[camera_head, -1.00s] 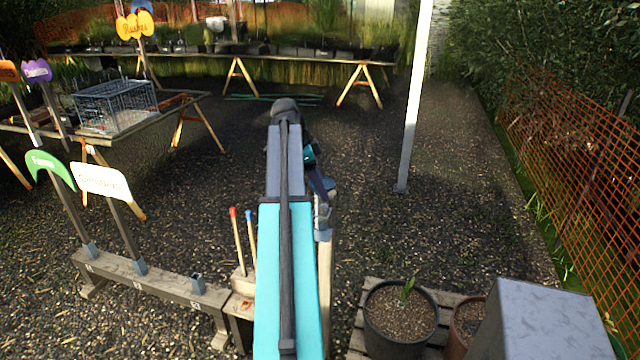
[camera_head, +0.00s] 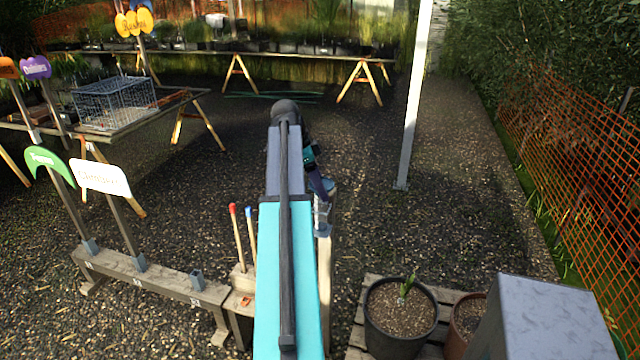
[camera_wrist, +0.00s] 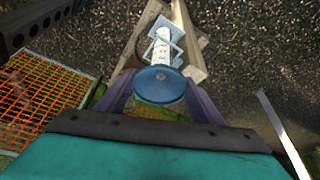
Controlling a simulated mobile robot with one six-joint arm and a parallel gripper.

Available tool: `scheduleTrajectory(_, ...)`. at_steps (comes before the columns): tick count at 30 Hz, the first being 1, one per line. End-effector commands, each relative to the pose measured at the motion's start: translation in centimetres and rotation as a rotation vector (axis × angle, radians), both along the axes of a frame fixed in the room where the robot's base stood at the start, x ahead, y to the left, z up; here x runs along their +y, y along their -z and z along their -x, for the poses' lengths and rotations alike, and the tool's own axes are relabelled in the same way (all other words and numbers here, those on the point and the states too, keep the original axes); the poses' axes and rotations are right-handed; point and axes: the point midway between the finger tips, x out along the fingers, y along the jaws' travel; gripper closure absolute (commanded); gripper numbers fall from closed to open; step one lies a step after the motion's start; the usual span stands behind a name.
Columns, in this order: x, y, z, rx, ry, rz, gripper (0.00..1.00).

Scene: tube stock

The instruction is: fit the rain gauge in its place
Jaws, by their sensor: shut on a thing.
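The rain gauge shows in the wrist view as a round blue top (camera_wrist: 160,86) with a pale, marked tube (camera_wrist: 161,52) beyond it. My gripper (camera_wrist: 159,78) has its purple fingers on either side of the blue top and is shut on the gauge. The tube's far end lies over a grey square bracket (camera_wrist: 172,27) at a wooden post (camera_wrist: 190,40). I cannot tell whether the tube is inside the bracket or only in front of it. In the head view my arm hides much of the gauge; the post (camera_head: 325,285) stands just right of the arm.
A low wooden rail (camera_head: 160,284) with sign stakes stands left, beside red- and blue-tipped sticks (camera_head: 238,235). A potted plant (camera_head: 400,310) sits on a slatted pallet at the front right. A white pole (camera_head: 413,100) stands behind. Open gravel lies between.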

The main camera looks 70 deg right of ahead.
Motion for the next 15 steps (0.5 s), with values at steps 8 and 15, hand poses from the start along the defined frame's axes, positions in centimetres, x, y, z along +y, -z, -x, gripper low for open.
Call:
scheduleTrajectory(8,0.0,0.8,0.0,0.0,0.0,0.0,0.77)
scheduleTrajectory(15,0.0,1.4,0.0,0.0,0.0,0.001,0.77)
